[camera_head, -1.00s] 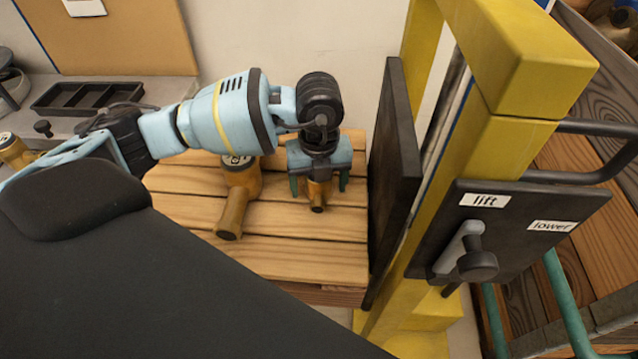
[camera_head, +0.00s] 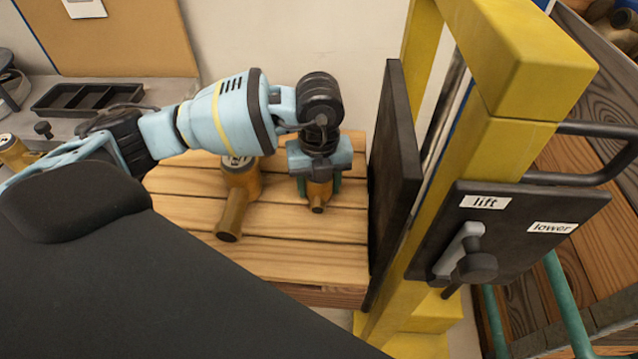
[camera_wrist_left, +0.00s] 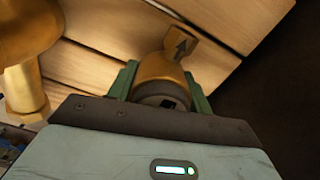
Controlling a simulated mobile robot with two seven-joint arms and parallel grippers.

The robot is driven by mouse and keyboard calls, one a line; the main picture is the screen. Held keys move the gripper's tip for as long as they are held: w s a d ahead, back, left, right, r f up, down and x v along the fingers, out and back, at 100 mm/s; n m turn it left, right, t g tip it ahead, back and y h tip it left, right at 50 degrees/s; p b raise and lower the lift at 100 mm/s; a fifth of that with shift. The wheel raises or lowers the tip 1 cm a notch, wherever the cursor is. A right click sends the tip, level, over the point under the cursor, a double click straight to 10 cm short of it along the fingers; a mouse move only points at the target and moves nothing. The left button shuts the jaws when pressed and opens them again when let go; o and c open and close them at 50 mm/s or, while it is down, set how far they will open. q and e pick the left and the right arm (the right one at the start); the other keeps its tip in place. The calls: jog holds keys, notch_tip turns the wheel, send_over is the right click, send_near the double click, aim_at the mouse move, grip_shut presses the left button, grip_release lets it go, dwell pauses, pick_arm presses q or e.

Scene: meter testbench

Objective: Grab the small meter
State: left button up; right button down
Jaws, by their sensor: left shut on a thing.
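The small meter (camera_head: 318,194) is a brass-coloured body on the wooden slatted platform (camera_head: 290,250). My left gripper (camera_head: 319,187) is above it, pointing down, with its green fingers closed on both sides of it. In the left wrist view the small meter (camera_wrist_left: 163,77) sits between the two green fingers, with a dark arrow on its pipe end. A larger brass meter (camera_head: 238,190) lies to the left on the same platform, apart from the gripper; its body also shows in the left wrist view (camera_wrist_left: 22,85). My right gripper is not in view.
A dark upright panel (camera_head: 396,170) stands close to the right of my gripper. A yellow frame carries a lift/lower lever plate (camera_head: 510,235). A black divided tray (camera_head: 85,97) lies on the grey bench at left. The platform's front part is clear.

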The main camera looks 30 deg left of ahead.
pick_arm(q)
notch_tip(320, 180, up, 8)
jog(key=shift+r, duration=0.95)
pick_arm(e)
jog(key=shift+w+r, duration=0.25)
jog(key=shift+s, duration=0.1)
